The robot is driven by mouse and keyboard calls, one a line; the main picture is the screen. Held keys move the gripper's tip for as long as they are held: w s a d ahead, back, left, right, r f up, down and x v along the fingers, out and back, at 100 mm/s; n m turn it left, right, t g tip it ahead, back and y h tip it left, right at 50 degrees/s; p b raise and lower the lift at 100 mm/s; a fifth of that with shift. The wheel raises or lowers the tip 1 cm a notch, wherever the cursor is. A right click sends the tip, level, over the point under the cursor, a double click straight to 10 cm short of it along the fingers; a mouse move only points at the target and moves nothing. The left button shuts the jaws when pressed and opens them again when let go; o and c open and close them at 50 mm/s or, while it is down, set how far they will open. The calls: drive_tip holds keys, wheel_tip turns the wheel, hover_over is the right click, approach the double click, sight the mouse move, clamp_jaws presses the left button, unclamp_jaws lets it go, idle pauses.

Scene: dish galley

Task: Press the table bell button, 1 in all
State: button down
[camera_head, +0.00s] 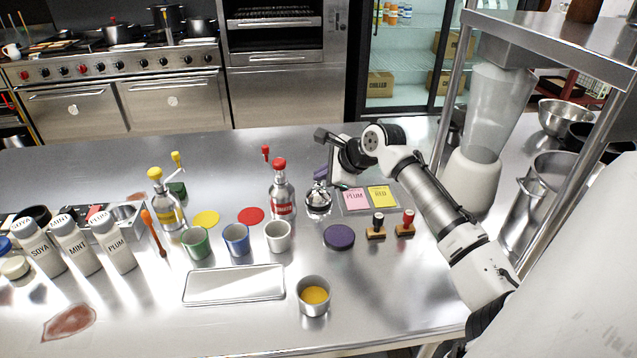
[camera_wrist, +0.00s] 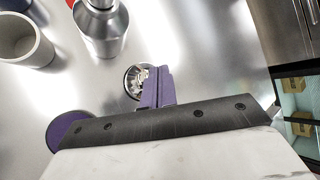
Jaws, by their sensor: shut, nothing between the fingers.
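The table bell (camera_head: 318,202) is a small shiny silver dome on the steel counter, right of the red-topped bottle. In the wrist view the bell (camera_wrist: 132,82) sits partly behind the fingertips. My gripper (camera_head: 321,177) is shut and empty, with purple fingers pointing down right at the top of the bell. In the wrist view its fingers (camera_wrist: 154,82) overlap the bell's right side. The bell's button is hard to make out, and I cannot tell whether the fingertips touch it.
The red-topped bottle (camera_head: 281,190) stands close left of the bell. Pink and yellow cards (camera_head: 381,196) lie to its right. A purple disc (camera_head: 339,237), two stamps (camera_head: 376,226) and several cups (camera_head: 278,236) are in front. A blender (camera_head: 480,150) stands at right.

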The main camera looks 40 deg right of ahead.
drive_tip(key=shift+f, duration=0.5)
idle(0.5)
idle(0.3)
drive_tip(key=shift+r+p, duration=0.95)
wheel_tip(320, 180, up, 5)
drive_tip(key=p, duration=0.4)
drive_tip(key=shift+p, duration=0.3)
idle(0.4)
